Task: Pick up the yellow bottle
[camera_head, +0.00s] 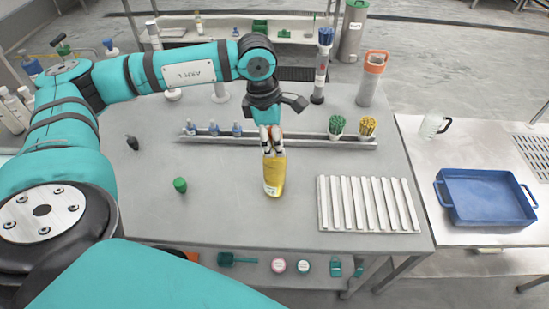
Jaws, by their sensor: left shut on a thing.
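The yellow bottle (274,177) is near the middle of the grey table (225,225), in front of the long rack. It has a pale patch near its lower end. My left gripper (271,148) comes down from above and is shut on the bottle's upper part. The fingers hide the bottle's top. I cannot tell whether its base touches the table. My right gripper is not in view.
A white slatted rack (368,204) lies to the bottle's right. A green object (180,185) stands to its left. Behind it, a long rack (205,136) holds small blue-topped bottles and cups. A blue tray (485,197) sits on the right-hand table.

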